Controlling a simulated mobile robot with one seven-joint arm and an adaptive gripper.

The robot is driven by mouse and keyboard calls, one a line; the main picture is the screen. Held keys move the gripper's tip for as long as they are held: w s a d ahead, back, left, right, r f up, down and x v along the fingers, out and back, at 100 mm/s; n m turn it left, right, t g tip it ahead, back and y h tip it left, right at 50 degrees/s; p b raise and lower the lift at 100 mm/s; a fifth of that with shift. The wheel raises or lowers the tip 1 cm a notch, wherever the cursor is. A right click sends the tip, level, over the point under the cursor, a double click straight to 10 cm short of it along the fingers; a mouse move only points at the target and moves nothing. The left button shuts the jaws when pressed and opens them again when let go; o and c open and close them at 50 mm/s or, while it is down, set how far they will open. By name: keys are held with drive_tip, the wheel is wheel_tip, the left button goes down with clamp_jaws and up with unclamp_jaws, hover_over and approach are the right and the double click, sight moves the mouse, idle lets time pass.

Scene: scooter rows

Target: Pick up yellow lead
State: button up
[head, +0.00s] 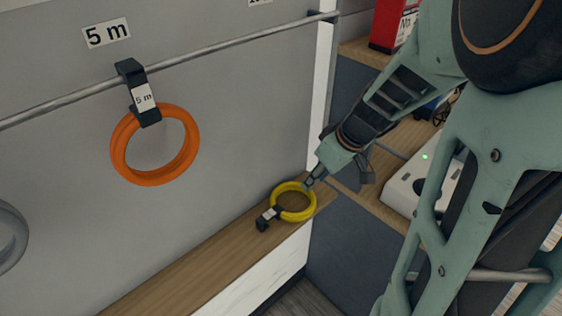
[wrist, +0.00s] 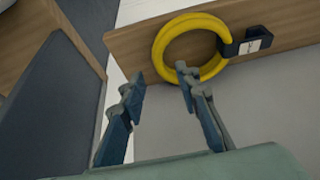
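The yellow lead (head: 293,215) is a coiled ring with a black labelled clip (head: 266,217). It lies on the narrow wooden ledge (head: 180,270) below the grey panel. In the wrist view the yellow coil (wrist: 160,48) lies just beyond my fingertips, with its clip (wrist: 245,43) at the right. My gripper (head: 309,184) is at the right edge of the coil in the head view. In the wrist view my gripper (wrist: 160,82) is open, with nothing visible between its fingers. Whether a finger touches the coil I cannot tell.
An orange lead (head: 120,160) hangs by a clip from a metal rail (head: 230,43) on the grey panel. A grey coil (head: 14,255) shows at the left edge. A white panel edge (head: 321,90), a white device (head: 405,190) and a red box (head: 388,25) are to the right.

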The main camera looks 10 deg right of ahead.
drive_tip(key=shift+x, duration=2.75)
drive_tip(key=shift+s, duration=0.1)
clamp_jaws()
